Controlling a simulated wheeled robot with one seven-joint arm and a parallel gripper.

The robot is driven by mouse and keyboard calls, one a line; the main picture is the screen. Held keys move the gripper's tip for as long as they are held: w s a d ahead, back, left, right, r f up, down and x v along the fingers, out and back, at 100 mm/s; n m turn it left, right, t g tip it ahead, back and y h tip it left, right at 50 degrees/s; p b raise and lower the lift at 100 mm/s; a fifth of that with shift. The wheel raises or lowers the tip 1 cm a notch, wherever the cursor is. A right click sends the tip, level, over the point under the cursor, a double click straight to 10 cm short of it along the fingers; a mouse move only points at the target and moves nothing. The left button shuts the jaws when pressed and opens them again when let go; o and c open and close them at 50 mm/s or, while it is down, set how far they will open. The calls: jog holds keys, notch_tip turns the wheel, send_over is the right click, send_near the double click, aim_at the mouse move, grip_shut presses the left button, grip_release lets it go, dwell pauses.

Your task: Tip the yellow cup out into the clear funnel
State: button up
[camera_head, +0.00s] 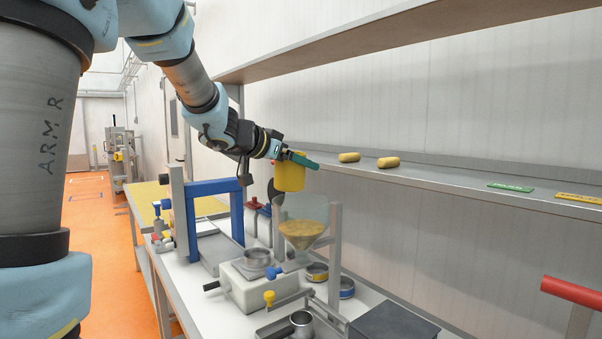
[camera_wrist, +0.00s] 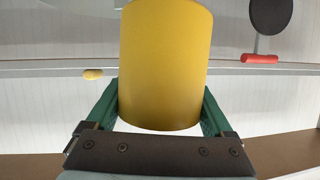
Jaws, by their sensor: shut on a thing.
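The yellow cup (camera_head: 289,175) is held by my gripper (camera_head: 298,160) above the bench, and it looks roughly upright in the head view. In the wrist view the yellow cup (camera_wrist: 166,65) fills the middle, with the green fingers of my gripper (camera_wrist: 160,112) closed on its two sides. The inside of the cup is hidden. The clear funnel (camera_head: 306,208) stands on a metal frame just below and slightly right of the cup, apart from it. Tan grainy material lies in the funnel's lower cone.
A blue frame (camera_head: 216,188) stands left of the funnel. A grey-white device with a round metal cup (camera_head: 257,258) sits below it. A shelf (camera_head: 450,180) behind holds two yellow rolls (camera_head: 388,162) and flat green and yellow pieces. A dark box (camera_head: 392,329) is at the bench's front right.

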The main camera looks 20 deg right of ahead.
jog(key=shift+f+n+g, duration=0.2)
jog(key=shift+n+g, duration=0.1)
jog(key=shift+s, duration=0.1)
jog(key=shift+r, duration=1.55)
